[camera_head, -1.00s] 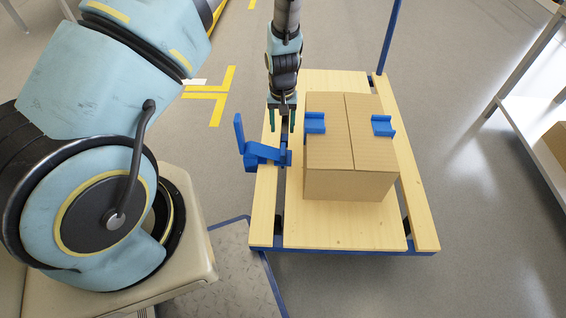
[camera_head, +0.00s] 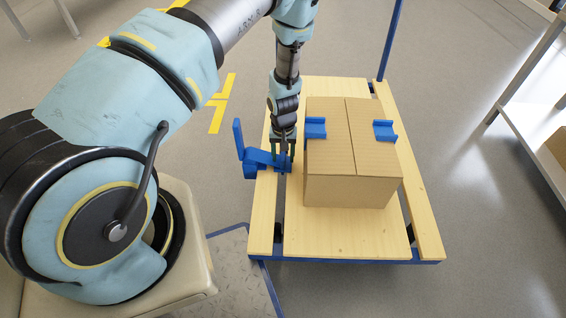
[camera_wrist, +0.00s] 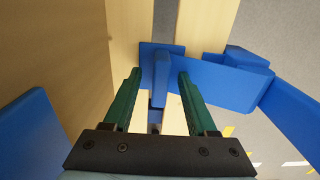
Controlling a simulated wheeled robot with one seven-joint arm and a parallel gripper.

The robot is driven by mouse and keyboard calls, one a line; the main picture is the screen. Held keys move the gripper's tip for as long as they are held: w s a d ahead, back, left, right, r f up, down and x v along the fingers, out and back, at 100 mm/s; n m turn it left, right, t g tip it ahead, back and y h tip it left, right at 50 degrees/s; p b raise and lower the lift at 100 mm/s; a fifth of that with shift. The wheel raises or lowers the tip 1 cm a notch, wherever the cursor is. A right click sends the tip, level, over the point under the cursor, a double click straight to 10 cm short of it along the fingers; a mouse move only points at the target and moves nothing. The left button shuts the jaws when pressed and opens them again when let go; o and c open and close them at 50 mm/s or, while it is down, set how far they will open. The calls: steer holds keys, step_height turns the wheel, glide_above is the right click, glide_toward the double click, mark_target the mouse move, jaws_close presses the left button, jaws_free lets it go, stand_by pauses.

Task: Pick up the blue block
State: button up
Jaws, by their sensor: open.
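A blue block-like piece (camera_head: 262,160) with an upright end sits at the left side of the wooden cart, and partly sticks out past its edge. In the wrist view a narrow blue part (camera_wrist: 160,84) lies between the two green fingers, joined to or overlapping a wider blue arm (camera_wrist: 225,85) on the right. My gripper (camera_head: 283,152) points down over the right end of this blue piece. In the wrist view its fingers (camera_wrist: 160,76) are apart, one on each side of the narrow part. I cannot tell whether they touch it.
A cardboard box (camera_head: 350,190) stands on the cart (camera_head: 340,230) close to the right of my gripper. Two blue brackets sit on it, one left (camera_head: 315,128) and one right (camera_head: 384,131). A white shelf (camera_head: 535,150) stands at the far right. Open floor lies left of the cart.

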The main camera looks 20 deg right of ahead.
steer(key=shift+c, duration=0.2)
jaws_close()
stand_by(0.5)
